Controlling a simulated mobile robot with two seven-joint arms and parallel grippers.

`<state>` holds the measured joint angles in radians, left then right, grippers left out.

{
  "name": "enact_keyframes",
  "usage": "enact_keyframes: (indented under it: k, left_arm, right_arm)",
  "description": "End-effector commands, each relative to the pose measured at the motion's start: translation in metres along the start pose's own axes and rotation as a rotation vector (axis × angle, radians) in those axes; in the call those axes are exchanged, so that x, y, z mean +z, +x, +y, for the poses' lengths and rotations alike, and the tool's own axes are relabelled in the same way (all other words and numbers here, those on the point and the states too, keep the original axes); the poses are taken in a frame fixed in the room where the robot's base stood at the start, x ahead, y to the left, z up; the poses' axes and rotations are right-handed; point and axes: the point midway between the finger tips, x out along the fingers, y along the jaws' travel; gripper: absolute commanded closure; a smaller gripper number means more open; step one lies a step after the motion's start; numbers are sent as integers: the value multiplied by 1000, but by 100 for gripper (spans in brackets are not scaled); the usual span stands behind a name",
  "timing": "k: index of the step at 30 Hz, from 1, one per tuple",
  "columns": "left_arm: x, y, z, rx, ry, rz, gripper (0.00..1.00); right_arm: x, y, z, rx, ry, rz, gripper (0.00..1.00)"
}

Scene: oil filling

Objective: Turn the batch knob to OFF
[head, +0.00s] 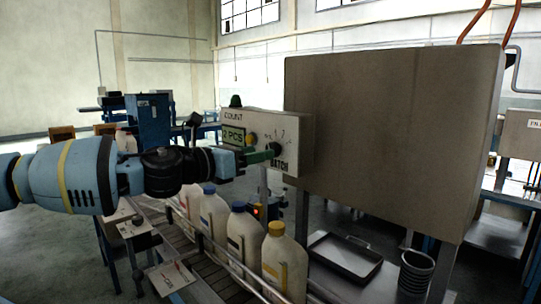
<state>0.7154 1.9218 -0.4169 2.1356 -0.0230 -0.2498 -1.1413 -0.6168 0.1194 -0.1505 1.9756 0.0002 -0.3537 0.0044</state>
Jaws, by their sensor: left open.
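The batch knob (276,149) is a small dark knob on the front of a light control box, just above the BATCH label. Small marks sit around it; I cannot read its setting. The box (300,130) also has a COUNT label, a green display (234,136) reading 2 PCS, and an amber button (252,139). My left gripper (264,155) comes in from the left with its green fingers right at the knob. It is open. I cannot tell whether the fingers touch the knob. My right gripper is not in view.
A large grey cabinet (390,130) stands right of the control box. Below, several capped bottles (285,262) line a conveyor (190,250). A dark tray (345,257) and stacked cups (415,272) sit on a metal table at the lower right.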

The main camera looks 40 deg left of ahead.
Motion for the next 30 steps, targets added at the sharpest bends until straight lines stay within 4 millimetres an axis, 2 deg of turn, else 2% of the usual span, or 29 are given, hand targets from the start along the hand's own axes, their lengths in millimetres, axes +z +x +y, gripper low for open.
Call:
enact_keyframes:
  k: [1, 12, 26, 30]
  left_arm:
    - [-6, 7, 1, 1, -2, 9, 47]
    - [-4, 33, 0, 0, -2, 5, 47]
    - [0, 37, -1, -2, -2, -1, 47]
    - [0, 37, -1, -2, -2, -1, 64]
  right_arm:
    - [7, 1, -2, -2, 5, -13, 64]
    - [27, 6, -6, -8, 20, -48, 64]
    - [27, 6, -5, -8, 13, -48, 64]
    - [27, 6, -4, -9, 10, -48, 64]
